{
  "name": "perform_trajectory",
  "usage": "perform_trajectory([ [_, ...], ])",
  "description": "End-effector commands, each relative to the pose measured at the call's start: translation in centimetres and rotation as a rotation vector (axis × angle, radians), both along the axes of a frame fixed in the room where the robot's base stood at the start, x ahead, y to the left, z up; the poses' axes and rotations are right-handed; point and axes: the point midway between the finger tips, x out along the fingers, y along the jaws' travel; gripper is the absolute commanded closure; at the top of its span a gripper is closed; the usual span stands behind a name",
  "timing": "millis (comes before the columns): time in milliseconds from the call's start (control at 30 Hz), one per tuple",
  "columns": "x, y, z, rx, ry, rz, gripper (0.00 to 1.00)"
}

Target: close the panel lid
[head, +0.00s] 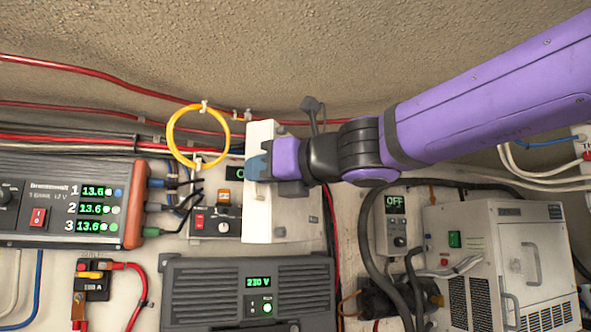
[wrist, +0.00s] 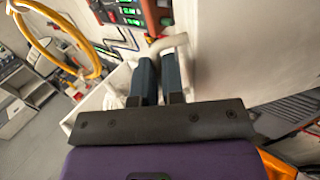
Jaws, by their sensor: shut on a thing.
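The white panel lid (head: 259,222) stands out from the wall in the head view, swung open and seen nearly edge-on. Beside it on its left is the panel (head: 215,222), with a red switch, a knob and a green display partly hidden by the lid. My gripper (head: 258,168) is at the lid's upper half, its blue fingers closed there. In the wrist view the two blue fingers (wrist: 158,80) are close together around a pale curved handle (wrist: 168,43). A broad white surface (wrist: 240,45), apparently the lid, fills the right of that view.
A charger (head: 70,200) with green readouts is at left, a yellow cable coil (head: 198,135) above the panel. A grey 230 V unit (head: 250,290) sits below. A white box (head: 500,265) and a small OFF display unit (head: 396,222) are at right. Cables run along the wall.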

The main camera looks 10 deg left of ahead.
Motion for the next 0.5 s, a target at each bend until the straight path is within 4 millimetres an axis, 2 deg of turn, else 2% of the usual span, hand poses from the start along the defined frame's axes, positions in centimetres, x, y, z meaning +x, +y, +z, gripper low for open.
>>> perform_trajectory([
  [33, -0.5, 1.2, 0.0, 0.000, -0.003, 0.008, 1.00],
  [100, -0.5, 2.3, 0.0, 0.001, -0.006, -0.009, 1.00],
  [500, 0.1, 7.3, -0.3, -0.019, 0.008, -0.150, 1.00],
])
